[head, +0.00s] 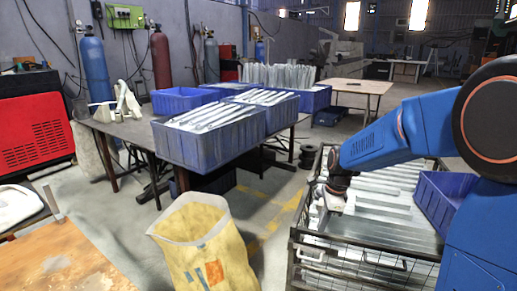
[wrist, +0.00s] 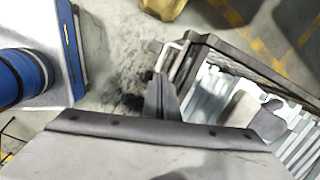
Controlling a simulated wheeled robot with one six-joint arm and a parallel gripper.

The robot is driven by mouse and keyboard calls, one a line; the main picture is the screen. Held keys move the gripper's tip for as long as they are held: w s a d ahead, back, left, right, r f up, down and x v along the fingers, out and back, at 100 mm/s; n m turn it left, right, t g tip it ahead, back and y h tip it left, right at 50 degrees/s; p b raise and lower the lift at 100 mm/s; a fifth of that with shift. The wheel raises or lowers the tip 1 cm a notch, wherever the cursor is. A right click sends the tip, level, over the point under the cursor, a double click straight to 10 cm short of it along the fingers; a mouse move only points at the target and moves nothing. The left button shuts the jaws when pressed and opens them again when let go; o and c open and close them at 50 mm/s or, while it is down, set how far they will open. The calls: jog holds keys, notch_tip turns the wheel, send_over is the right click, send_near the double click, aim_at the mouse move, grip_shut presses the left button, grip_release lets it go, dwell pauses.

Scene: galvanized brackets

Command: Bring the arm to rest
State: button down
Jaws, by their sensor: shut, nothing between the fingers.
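My blue arm reaches in from the right in the head view. My gripper (head: 334,200) hangs at its end over the left part of a wire crate (head: 293,240) of galvanized brackets (head: 385,205). In the wrist view my gripper (wrist: 161,95) shows its dark fingers together, with nothing held between them. The crate's rim (wrist: 250,58) and some brackets (wrist: 300,150) lie to the right of the fingers there. Whether the gripper touches anything in the crate is hard to tell.
A blue bin (head: 440,200) sits at the crate's right. A yellow sack (head: 205,250) stands left of the crate, and it shows at the top of the wrist view (wrist: 163,8). A table (head: 130,135) behind carries blue bins of brackets (head: 215,142). A wooden bench (head: 65,265) is front left.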

jog(key=s+d+r+n+t, duration=0.1)
jog(key=s+r+n, duration=0.35)
jog(key=s, duration=0.35)
jog(key=s+d+r+n+t, duration=0.1)
jog(key=s+d+r+n, duration=0.1)
jog(key=s+r+n, duration=0.45)
jog(key=s+d+f+n+t+h, duration=0.1)
jog(key=s+n, duration=0.7)
jog(key=s, duration=0.9)
jog(key=shift+d+f+t, duration=0.4)
jog(key=shift+f, duration=0.1)
